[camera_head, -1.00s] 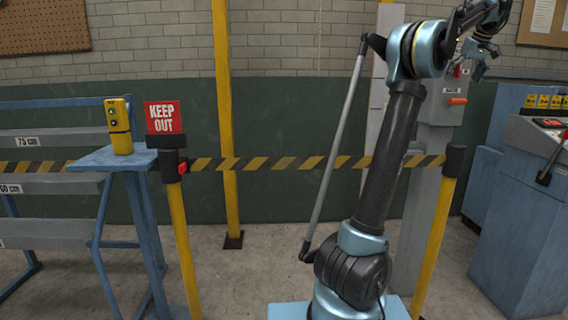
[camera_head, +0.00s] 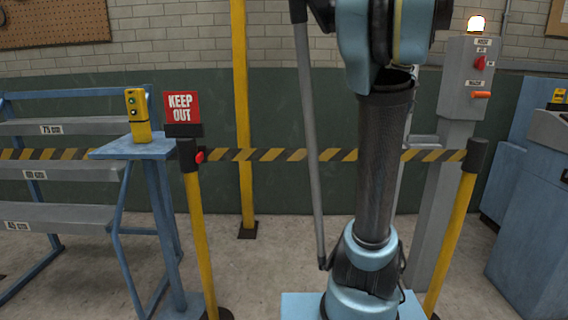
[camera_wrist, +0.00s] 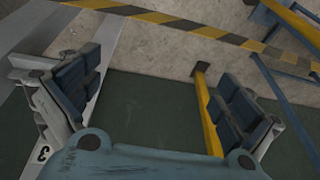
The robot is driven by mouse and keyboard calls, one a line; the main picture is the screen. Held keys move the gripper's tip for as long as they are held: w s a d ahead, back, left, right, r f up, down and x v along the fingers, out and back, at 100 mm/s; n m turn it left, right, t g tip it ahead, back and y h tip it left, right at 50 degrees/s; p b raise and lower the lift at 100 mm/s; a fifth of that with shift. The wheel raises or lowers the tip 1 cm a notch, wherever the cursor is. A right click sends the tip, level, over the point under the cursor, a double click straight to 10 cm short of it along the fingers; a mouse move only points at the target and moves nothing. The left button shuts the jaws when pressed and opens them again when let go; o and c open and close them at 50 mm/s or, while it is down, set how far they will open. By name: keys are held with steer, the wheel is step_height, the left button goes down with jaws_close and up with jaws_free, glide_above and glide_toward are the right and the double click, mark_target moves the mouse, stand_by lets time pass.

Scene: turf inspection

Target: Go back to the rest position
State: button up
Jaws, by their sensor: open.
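My gripper (camera_wrist: 160,100) shows in the wrist view with its two padded fingers spread wide apart. It is open and nothing is between the fingers. Behind it are the green lower wall, a strip of floor and a yellow post. In the head view my arm stands nearly upright at right of centre, and its upper part runs out of the top of the picture. The gripper itself is out of that view.
A striped barrier tape (camera_head: 330,155) runs between yellow posts, with a red keep-out sign (camera_head: 182,107) at left. A yellow button box (camera_head: 138,116) stands on a blue stand (camera_head: 165,148).

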steer(key=s+a+f, duration=0.5)
steer(key=s+f, duration=0.3)
steer(key=f, duration=0.2)
steer(key=s+a+f, duration=0.6)
steer(key=s+f, duration=0.2)
steer(key=f, duration=0.2)
steer(key=s+a+f+g, duration=0.1)
steer(key=s+a+f, duration=0.4)
steer(key=s+f, duration=0.3)
step_height(320, 180, down, 3)
steer(key=shift+s+a+f+h, duration=0.1)
steer(key=shift+s+a+h, duration=0.1)
steer(key=shift+h, duration=0.2)
